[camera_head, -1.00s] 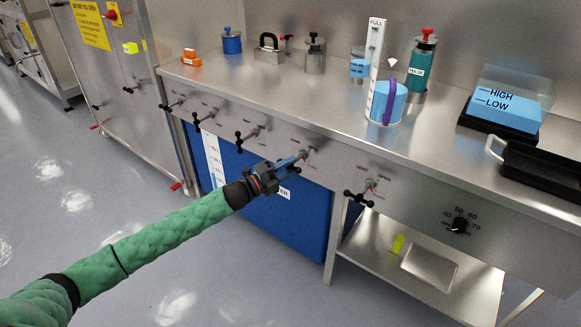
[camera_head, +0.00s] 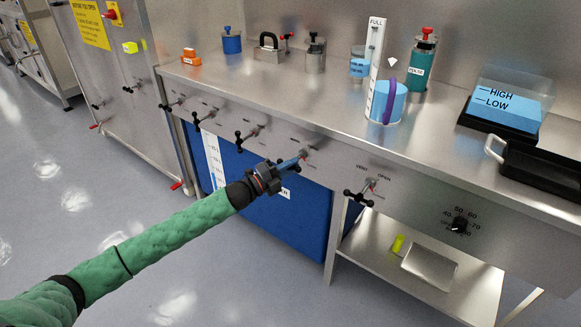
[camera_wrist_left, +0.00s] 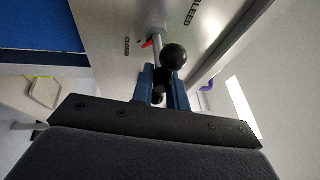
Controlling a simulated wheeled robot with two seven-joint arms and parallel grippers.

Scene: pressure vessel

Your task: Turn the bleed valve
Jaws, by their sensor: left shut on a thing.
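The bleed valve shows in the left wrist view as a black ball-ended handle (camera_wrist_left: 174,57) on a metal stem, with a red pointer (camera_wrist_left: 148,43) at its base. The panel beside it reads BLEED and CLOSED; the pointer lies on the side of the CLOSED mark. My left gripper (camera_head: 301,156) reaches the front panel in the head view. Its blue fingers (camera_wrist_left: 164,88) are shut on the valve handle, with a ball showing between and beyond them. In the head view the gripper hides most of this handle. My right gripper is not in view.
Similar black valve handles sit on the panel to the left (camera_head: 246,138) and right (camera_head: 360,194). A black dial (camera_head: 459,225) is further right. The steel counter (camera_head: 290,105) above carries a measuring tube, canisters and a HIGH/LOW container (camera_head: 505,105). A blue tank (camera_head: 290,222) stands below.

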